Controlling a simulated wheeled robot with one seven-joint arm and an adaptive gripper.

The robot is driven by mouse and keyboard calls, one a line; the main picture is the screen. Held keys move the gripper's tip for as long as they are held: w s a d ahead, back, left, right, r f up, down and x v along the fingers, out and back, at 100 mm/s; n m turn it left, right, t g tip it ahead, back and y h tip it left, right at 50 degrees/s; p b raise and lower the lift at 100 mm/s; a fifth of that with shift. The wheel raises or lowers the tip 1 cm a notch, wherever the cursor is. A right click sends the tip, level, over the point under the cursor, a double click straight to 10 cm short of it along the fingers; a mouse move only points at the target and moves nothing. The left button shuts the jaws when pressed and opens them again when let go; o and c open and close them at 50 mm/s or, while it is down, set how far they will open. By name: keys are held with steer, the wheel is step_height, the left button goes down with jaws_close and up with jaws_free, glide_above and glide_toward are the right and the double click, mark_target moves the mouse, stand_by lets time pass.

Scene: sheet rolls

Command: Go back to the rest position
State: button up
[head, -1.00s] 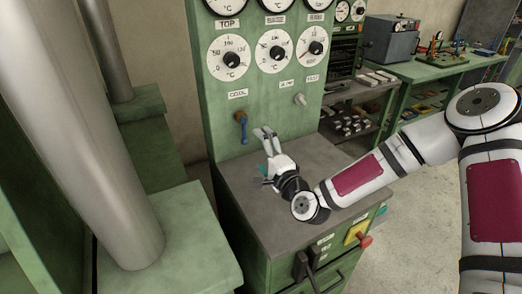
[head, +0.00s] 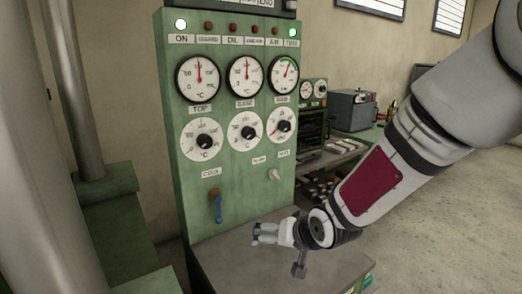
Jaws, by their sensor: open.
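My gripper (head: 262,233) is in the head view, low in front of the green control panel and above the grey top (head: 240,268) of the cabinet. Its fingers point left, toward the blue lever, and it is open with nothing seen between the fingers. My arm comes in from the right edge. The green control panel (head: 177,130) has several round gauges and dials. The blue lever (head: 218,208) hangs down at its lower left, apart from the fingers. A small white knob (head: 273,174) sits at the lower right of the panel.
Thick grey columns (head: 75,90) and green machine parts (head: 107,230) stand at the left. Behind the panel, at the right, are a shelf with small parts (head: 322,187) and a grey box (head: 352,110). Open floor (head: 440,220) lies at the right.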

steer(key=s+d+r+g+h, duration=0.2)
steer(key=s+d+r+h, duration=0.2)
steer(key=s+d+r, duration=0.9)
steer(key=s+d+g, duration=0.1)
steer(key=s, duration=1.5)
steer(key=shift+d+r+n+g, duration=0.2)
steer(key=shift+r+n+g, duration=0.1)
steer(key=shift+r+g, duration=0.15)
